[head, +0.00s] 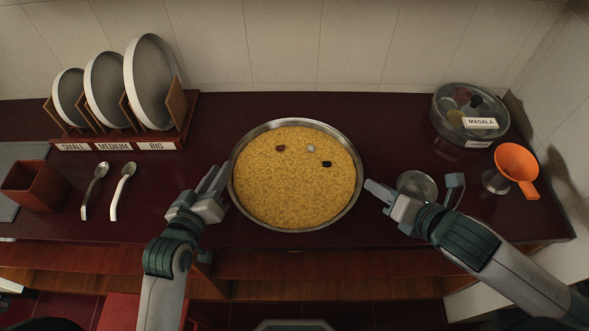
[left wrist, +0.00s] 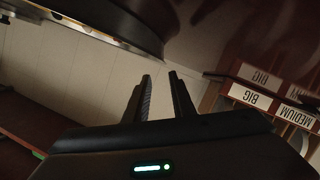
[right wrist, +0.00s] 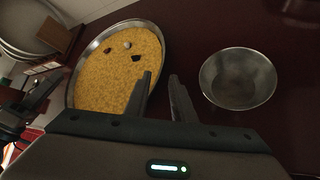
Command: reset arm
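My left gripper (head: 217,183) is over the counter, just left of the round steel pan in the head view. Its two fingers stand slightly apart with nothing between them in the left wrist view (left wrist: 160,85). My right gripper (head: 376,190) is just right of the pan, near the small steel bowl. Its fingers are also apart and empty in the right wrist view (right wrist: 162,85). The pan (head: 233,200) is full of yellow grains, with a few small dark and pale pieces on top.
The steel bowl (head: 417,184), orange funnel (head: 517,164) and masala tin (head: 470,112) are at right. Two spoons (head: 122,190), a brown box (head: 33,186) and the labelled lid rack (head: 120,138) are at left. The counter's front edge (head: 300,248) is close to both grippers.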

